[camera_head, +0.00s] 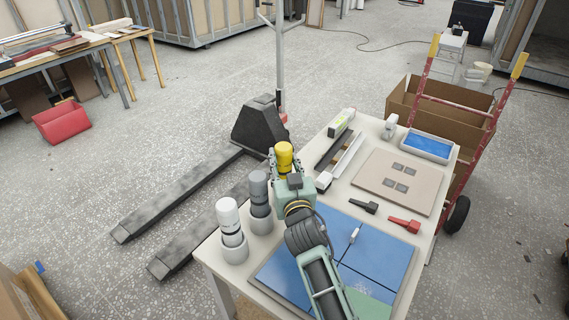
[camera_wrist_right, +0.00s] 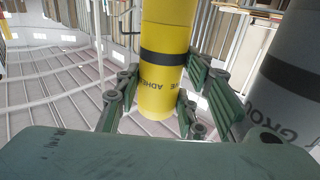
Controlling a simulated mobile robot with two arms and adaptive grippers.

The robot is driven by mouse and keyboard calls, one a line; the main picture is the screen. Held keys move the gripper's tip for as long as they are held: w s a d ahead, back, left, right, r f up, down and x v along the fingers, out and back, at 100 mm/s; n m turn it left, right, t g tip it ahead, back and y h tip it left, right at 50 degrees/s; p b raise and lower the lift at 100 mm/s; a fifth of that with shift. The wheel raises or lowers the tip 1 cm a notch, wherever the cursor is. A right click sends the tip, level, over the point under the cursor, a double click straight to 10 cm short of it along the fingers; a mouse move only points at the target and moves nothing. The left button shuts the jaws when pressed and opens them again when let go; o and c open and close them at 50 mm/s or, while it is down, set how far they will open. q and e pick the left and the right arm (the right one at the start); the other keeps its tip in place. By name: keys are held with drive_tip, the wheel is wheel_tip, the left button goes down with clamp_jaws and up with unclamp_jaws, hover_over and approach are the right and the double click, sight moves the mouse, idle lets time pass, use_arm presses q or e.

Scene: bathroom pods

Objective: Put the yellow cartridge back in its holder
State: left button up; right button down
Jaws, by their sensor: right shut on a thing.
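The yellow cartridge (camera_head: 284,155) has a dark band and stands roughly upright at the table's left edge. My right gripper (camera_head: 285,172) is closed around it; in the right wrist view the green fingers (camera_wrist_right: 158,100) flank the yellow cartridge (camera_wrist_right: 165,75). The gripper and wrist hide the cartridge's lower part in the head view, and any holder under it is not visible, so I cannot tell whether it is seated. My left gripper is not in view.
A grey cartridge (camera_head: 258,187) stands in a round white holder (camera_head: 261,223), close beside my right gripper. A white cartridge (camera_head: 228,214) stands in another holder (camera_head: 235,252).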

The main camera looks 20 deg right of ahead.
sight(285, 154)
drive_tip(key=shift+f+b, duration=0.9)
drive_tip(key=shift+f, duration=0.05)
idle(0.4)
drive_tip(key=c, duration=1.3)
unclamp_jaws()
drive_tip(key=shift+o, duration=1.4)
drive_tip(key=shift+f, duration=0.1)
drive_tip(key=shift+o, duration=1.4)
drive_tip(key=shift+r+p, duration=2.85)
drive_tip(key=shift+r, duration=0.3)
drive_tip(key=shift+f, duration=0.1)
